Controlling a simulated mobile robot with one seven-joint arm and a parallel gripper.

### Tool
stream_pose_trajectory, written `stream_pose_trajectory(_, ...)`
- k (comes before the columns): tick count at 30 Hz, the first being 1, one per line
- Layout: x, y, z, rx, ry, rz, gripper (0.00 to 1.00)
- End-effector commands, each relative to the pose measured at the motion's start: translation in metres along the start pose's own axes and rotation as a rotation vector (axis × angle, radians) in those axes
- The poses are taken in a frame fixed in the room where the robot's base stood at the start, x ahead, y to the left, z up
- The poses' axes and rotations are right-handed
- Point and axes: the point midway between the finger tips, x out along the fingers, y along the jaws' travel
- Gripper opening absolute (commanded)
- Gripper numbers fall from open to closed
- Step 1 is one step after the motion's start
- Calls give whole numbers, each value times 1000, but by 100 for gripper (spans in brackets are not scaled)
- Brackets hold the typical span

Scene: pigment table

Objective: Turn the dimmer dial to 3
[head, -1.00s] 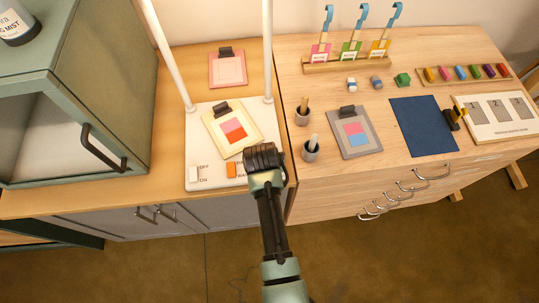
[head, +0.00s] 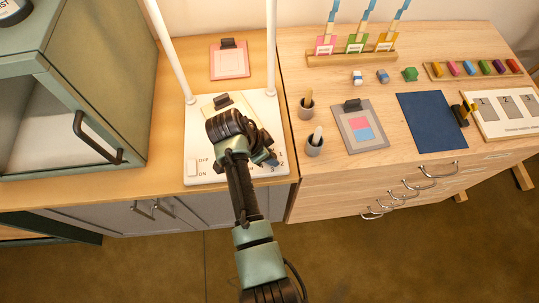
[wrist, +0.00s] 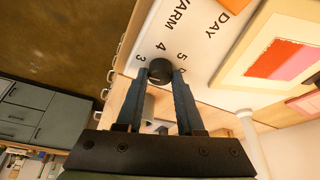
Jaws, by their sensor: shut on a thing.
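The dimmer dial (wrist: 160,70) is a dark round knob on a white panel, with the numbers 3, 4 and 5 printed around it in the wrist view. My gripper (wrist: 162,74) is shut on the dial, one finger on each side. I cannot tell clearly which number the dial points to. In the head view my gripper (head: 264,158) is at the front right of the white panel (head: 200,115), and the arm hides the dial. Some printed numbers, 3 among them, show just right of the fingers.
An OFF/ON switch (head: 193,167) sits at the panel's front left. A swatch card (wrist: 270,48) lies on the panel, mostly behind my arm in the head view. White posts rise from the panel's back.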

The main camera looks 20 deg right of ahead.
Motion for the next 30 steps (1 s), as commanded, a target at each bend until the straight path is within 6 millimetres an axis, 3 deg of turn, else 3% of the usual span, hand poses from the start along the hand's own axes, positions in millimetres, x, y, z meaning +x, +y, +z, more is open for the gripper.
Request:
stream_pose_trajectory(9, 1, -2, 1, 114, -2, 46, 0)
stream_pose_trajectory(26, 0, -1, 1, 137, -3, 58, 0)
stream_pose_trajectory(27, 0, -1, 1, 137, -3, 58, 44)
stream_pose_trajectory(30, 0, -1, 0, 137, -2, 58, 62)
